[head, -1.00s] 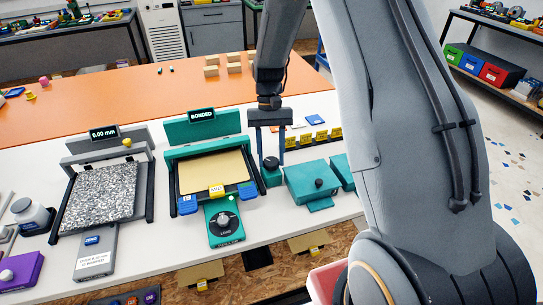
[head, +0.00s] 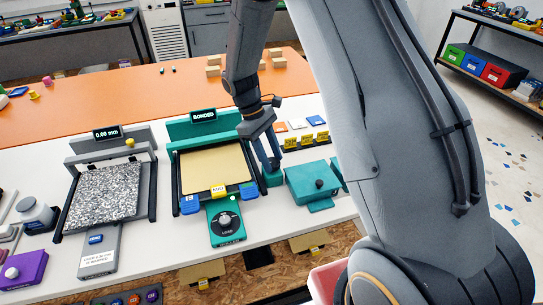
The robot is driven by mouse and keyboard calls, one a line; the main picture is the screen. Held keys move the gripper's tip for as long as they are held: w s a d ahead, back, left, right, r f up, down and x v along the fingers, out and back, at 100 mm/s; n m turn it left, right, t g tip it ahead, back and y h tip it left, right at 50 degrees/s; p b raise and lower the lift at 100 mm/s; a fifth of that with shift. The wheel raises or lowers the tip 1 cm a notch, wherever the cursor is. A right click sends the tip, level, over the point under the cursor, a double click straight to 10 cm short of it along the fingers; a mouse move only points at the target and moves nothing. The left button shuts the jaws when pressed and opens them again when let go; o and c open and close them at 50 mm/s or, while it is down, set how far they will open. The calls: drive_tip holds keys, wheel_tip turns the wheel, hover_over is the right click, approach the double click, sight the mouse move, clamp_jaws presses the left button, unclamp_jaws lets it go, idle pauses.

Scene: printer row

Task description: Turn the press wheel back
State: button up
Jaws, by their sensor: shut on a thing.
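The teal press (head: 203,124) has a display reading BONDED and a tan sheet (head: 215,168) on its dark-framed bed. At its right side stands a small teal block (head: 273,180), where a dark wheel shows in the earlier view. My gripper (head: 271,164) reaches down to the top of this block, its fingers shut on the wheel. The fingers now mostly hide the wheel, so its angle cannot be read. In front of the press is a teal unit with a round dial (head: 224,220).
A teal box with a black knob (head: 319,184) stands close right of my gripper. Left is a grey machine (head: 108,190) with a speckled plate and a 0.00 mm display. Yellow tags (head: 306,139) and small coloured tiles lie behind. The orange area behind is mostly clear.

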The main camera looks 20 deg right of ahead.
drive_tip(key=n+t+h, duration=0.1)
drive_tip(key=n, duration=0.2)
drive_tip(key=shift+s+n+p, duration=0.15)
drive_tip(key=shift+n+p, duration=0.2)
drive_tip(key=shift+n, duration=0.05)
drive_tip(key=shift+n+t+h+p, duration=0.35)
drive_tip(key=shift+n+t, duration=0.35)
drive_tip(key=shift+n, duration=1)
drive_tip(key=o, duration=1.1)
drive_tip(key=shift+a+r, duration=0.2)
drive_tip(key=shift+r, duration=0.25)
drive_tip(key=b+v, duration=0.2)
drive_tip(key=v, duration=0.4)
drive_tip(key=shift+a+r, duration=0.15)
drive_tip(key=shift+r, duration=0.25)
